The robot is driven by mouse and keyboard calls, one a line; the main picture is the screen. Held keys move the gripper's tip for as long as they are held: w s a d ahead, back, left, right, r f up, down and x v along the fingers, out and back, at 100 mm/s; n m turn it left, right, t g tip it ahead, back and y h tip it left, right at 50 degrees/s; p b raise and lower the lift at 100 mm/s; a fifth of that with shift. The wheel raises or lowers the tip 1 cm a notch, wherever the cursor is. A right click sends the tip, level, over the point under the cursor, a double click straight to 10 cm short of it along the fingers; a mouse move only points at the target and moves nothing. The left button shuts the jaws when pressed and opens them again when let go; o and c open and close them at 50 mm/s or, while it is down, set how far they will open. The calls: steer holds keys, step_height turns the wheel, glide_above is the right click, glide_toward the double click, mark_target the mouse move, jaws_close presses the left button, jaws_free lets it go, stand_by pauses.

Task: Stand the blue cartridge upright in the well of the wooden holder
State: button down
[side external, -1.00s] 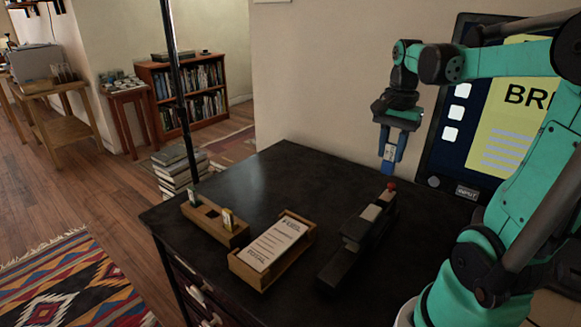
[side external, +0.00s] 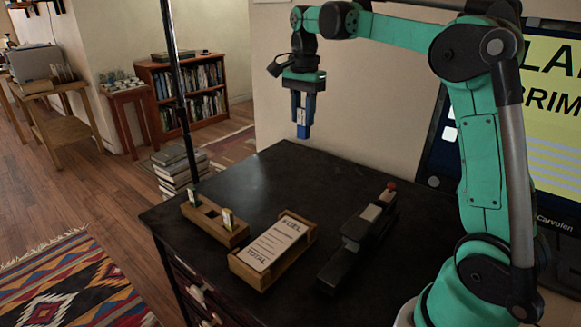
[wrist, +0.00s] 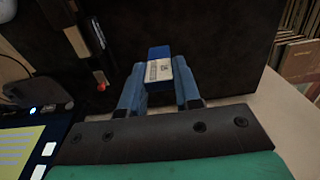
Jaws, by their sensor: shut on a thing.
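My gripper (side external: 303,112) is high above the back of the black table, its blue fingers shut on the blue cartridge (side external: 302,131). The cartridge hangs below the fingers, roughly upright; its lower end is clear of the table. In the wrist view, the cartridge (wrist: 159,58), blue with a pale printed label, sits between the fingertips (wrist: 158,85). The wooden holder (side external: 207,222) is at the table's left side, lower left of my gripper. It has two small labelled cartridges standing in it, one at each end, and a dark well between them.
A wooden tray (side external: 242,268) of printed cards stands right of the holder. A long black device (side external: 350,245) with a red knob lies further right. A screen (side external: 552,120) stands behind my arm. A dark pole (side external: 178,90) rises at the table's left. The table's back middle is clear.

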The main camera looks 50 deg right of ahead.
steer(key=w+a+f, duration=0.5)
steer(key=w+a, duration=0.1)
steer(key=a, duration=0.2)
steer(key=w+a+f, duration=0.5)
steer(key=a+f, duration=0.1)
steer(key=a, duration=0.3)
steer(key=shift+w+d+f, duration=0.1)
steer(key=shift+f, duration=1.35)
steer(key=shift+w+d+f, duration=0.1)
steer(key=shift+f, duration=1.3)
steer(key=c, duration=0.5)
jaws_free()
steer(key=shift+c, duration=0.2)
steer(key=shift+r, duration=2.8)
